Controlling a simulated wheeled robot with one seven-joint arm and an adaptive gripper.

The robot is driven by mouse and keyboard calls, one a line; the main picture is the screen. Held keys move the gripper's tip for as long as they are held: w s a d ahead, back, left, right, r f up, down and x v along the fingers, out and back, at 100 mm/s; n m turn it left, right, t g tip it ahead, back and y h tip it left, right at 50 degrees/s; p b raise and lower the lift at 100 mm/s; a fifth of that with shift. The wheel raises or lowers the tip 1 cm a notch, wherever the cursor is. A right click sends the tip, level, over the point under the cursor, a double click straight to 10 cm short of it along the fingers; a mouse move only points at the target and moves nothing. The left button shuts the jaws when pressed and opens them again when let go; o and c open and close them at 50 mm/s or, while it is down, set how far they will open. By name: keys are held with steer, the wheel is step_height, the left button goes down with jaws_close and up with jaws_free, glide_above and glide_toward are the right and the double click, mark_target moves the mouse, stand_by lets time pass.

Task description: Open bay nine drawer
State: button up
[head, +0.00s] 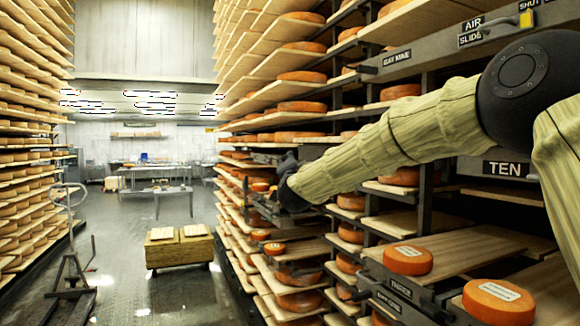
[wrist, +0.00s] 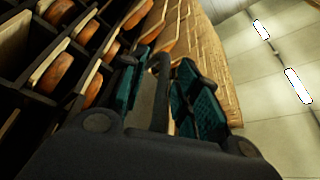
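A dark rail with a label that seems to read "BAY NINE" (head: 397,58) runs along the upper right rack in the head view. My gripper (head: 268,192) is at the end of my outstretched arm, well to the left of and below that label, close against the rack front. In the wrist view my gripper (wrist: 164,62) has its two teal finger pads apart. A dark upright bar (wrist: 162,78) shows between the pads. I cannot tell whether the pads touch it. My forearm hides part of the shelves behind it.
Orange cheese wheels (head: 408,260) sit on wooden boards along the right rack. Labels "TEN" (head: 505,169) and "AIR SLIDE" (head: 471,31) mark other rails. A wooden crate cart (head: 180,248) and a metal trolley (head: 72,270) stand in the aisle. Wet floor between them is clear.

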steer(key=shift+s, duration=0.1)
steer(key=v, duration=1.2)
